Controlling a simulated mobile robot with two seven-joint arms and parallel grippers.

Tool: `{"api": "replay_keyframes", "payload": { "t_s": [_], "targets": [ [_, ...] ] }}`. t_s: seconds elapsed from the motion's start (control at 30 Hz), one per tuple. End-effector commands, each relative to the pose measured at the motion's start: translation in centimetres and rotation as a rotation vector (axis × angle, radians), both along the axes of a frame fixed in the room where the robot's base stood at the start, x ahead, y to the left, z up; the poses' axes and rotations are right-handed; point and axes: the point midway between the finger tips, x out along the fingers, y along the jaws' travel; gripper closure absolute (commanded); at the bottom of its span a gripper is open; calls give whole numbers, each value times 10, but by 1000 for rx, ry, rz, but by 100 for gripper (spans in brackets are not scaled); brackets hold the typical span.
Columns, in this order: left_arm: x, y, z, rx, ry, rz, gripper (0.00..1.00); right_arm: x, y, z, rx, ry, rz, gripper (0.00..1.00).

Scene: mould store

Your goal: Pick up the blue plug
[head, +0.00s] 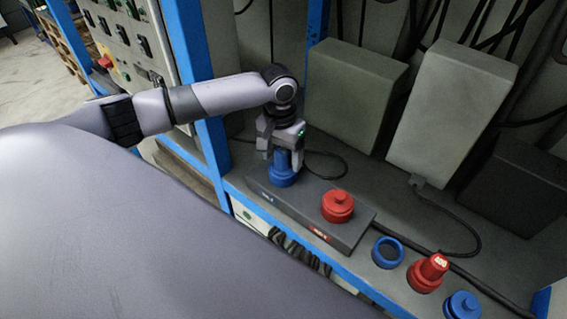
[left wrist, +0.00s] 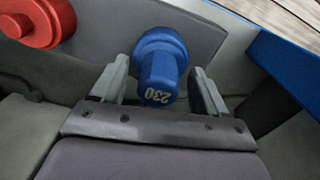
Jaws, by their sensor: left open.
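The blue plug (head: 283,176) stands upright at the left end of a long dark grey block (head: 305,208), on a wide blue round base. In the left wrist view the plug (left wrist: 162,68) shows white marking "230" on its end. My left gripper (head: 281,152) points down over the plug. Its fingers are open, one on each side of the plug in the left wrist view, with visible gaps. My right gripper is not in view.
A red round fitting (head: 338,206) sits on the same block, to the right. Further right on the shelf are a blue ring (head: 387,252), a red plug (head: 428,273) and a blue fitting (head: 462,305). Grey boxes (head: 354,95) and cables stand behind. A blue post (head: 190,60) rises at left.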

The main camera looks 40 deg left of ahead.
Motion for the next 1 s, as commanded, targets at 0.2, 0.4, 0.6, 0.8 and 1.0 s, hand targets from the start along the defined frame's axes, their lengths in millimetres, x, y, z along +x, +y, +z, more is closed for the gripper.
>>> {"api": "replay_keyframes", "payload": {
  "t_s": [0.2,0.4,0.6,0.8,1.0],
  "targets": [
    [0,0,0,0,0,0,35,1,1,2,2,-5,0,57],
    [0,0,0,0,0,0,92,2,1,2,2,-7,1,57],
    [0,0,1,0,0,0,92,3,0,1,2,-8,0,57],
    [1,0,17,-1,-2,1,92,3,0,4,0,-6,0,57],
    [1,0,66,-1,-5,0,92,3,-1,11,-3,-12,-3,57]
  ]
}}
